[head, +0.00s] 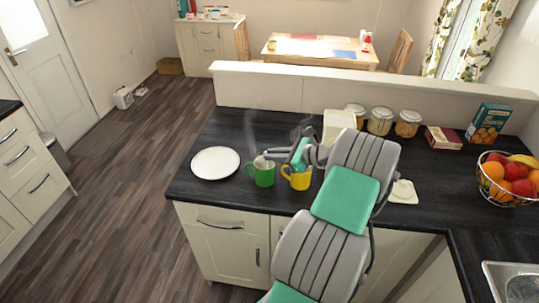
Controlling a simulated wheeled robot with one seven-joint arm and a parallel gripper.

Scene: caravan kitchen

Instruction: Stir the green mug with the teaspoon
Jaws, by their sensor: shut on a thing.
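The green mug (263,177) stands upright on the dark counter, its handle to the left and faint steam above it. My gripper (268,155) reaches in from the right, with its fingers just above the green mug's rim. It is shut on the teaspoon, which is too small and too covered by the fingers to make out clearly. A pale shape shows at the mug's mouth, but I cannot tell how deep the spoon is inside. The mug's contents are hidden.
A yellow mug (299,180) stands close on the right of the green mug, under my arm. A white plate (215,163) lies to the left. Jars (380,121), boxes (487,123) and a fruit basket (508,181) stand further right. The counter's left back is clear.

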